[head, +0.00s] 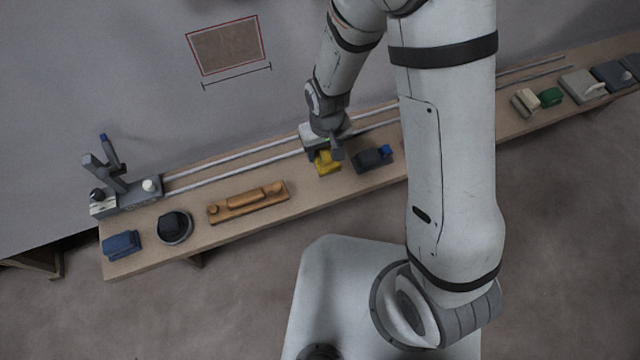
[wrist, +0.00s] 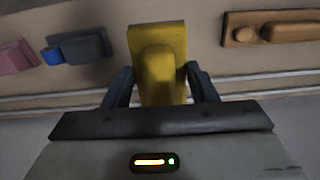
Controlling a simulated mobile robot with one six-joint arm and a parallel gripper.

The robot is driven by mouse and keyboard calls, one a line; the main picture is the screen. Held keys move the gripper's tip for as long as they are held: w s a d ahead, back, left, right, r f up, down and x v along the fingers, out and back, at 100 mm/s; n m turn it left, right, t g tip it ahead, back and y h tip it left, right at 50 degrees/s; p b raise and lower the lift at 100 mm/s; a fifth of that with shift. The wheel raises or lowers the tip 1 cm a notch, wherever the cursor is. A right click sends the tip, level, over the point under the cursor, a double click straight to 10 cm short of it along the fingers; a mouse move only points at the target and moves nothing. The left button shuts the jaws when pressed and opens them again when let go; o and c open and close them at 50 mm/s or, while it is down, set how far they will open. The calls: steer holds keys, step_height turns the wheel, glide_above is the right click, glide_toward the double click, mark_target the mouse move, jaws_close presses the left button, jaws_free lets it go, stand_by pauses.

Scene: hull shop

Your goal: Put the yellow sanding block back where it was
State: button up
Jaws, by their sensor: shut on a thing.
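The yellow sanding block (head: 327,163) is at my gripper, over the middle of the long wooden bench in the head view. In the wrist view the yellow sanding block (wrist: 160,60) sits between the two dark fingers. My gripper (wrist: 162,88) is shut on it. In the head view my gripper (head: 324,152) partly covers the block. I cannot tell whether the block touches the bench top or is held just above it. A dark block with a blue knob (head: 374,158) lies close to its right.
A wooden plane-like tool (head: 248,202) lies to the left on the bench (head: 210,247). A round dark tool (head: 174,227), a blue block (head: 122,245) and a grey clamp stand (head: 125,195) are farther left. Two rails (head: 235,165) run along the back. A pink block (wrist: 17,56) shows in the wrist view.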

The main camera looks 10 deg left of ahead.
steer(key=shift+s+a+f, duration=0.2)
steer(key=shift+s+f, duration=0.15)
steer(key=shift+s, duration=0.05)
step_height(320, 180, down, 10)
steer(key=shift+r, duration=0.25)
steer(key=o, duration=0.9)
steer(key=shift+b, duration=0.3)
step_height(320, 180, up, 12)
steer(key=shift+r+p, duration=0.15)
steer(key=shift+p, duration=0.2)
